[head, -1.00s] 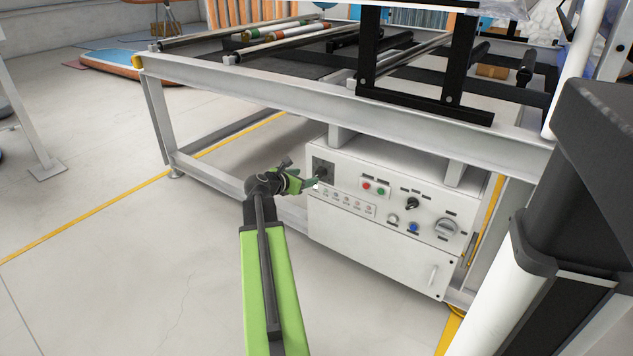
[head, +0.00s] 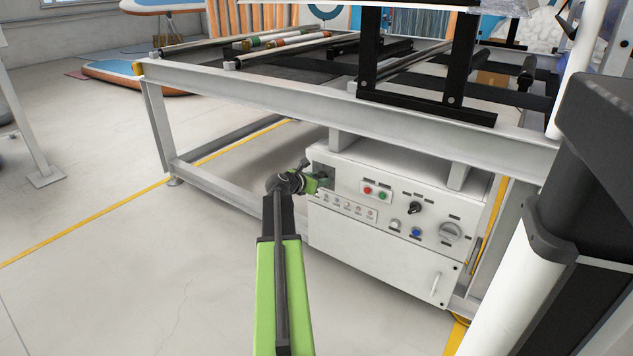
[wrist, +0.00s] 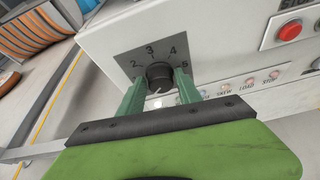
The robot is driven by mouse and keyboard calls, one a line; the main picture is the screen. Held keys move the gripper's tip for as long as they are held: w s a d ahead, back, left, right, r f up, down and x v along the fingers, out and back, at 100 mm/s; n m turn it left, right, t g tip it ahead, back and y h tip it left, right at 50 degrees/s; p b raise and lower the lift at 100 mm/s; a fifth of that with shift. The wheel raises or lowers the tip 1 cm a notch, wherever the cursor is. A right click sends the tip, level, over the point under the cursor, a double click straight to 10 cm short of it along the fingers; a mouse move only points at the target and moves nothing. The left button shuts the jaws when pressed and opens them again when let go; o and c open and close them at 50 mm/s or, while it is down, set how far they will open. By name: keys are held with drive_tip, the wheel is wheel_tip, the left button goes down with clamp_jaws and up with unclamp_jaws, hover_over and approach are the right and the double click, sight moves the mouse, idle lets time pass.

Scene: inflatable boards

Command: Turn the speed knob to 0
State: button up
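The speed knob (wrist: 158,70) is a round black knob on a dark dial plate (wrist: 134,58) with the numbers 2, 3, 4 and 5 readable around its upper side. Its pointer and the 0 mark cannot be made out. My gripper (wrist: 160,80) has its two green fingers apart, one on each side of the knob. A small gap seems to show beside the knob, and contact cannot be told. In the head view my gripper (head: 320,181) is at the upper left of the white control box (head: 375,255) and covers most of the knob.
The box also carries red and green buttons (head: 375,191), a black switch (head: 415,208), a blue button (head: 416,232) and a large grey rotary switch (head: 450,231). A white frame table (head: 300,95) stands above the box.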

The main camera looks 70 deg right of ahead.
drive_tip(key=shift+w, duration=0.15)
clamp_jaws()
drive_tip(key=shift+w+n+g, duration=0.15)
drive_tip(key=shift+n+g, duration=0.15)
drive_tip(key=shift+n, duration=0.2)
drive_tip(key=o, duration=0.5)
unclamp_jaws()
drive_tip(key=shift+o, duration=0.6)
drive_tip(key=p+v, duration=0.6)
drive_tip(key=v, duration=1.1)
drive_tip(key=shift+r+p, duration=0.2)
drive_tip(key=shift+p, duration=0.15)
drive_tip(key=shift+a, duration=0.1)
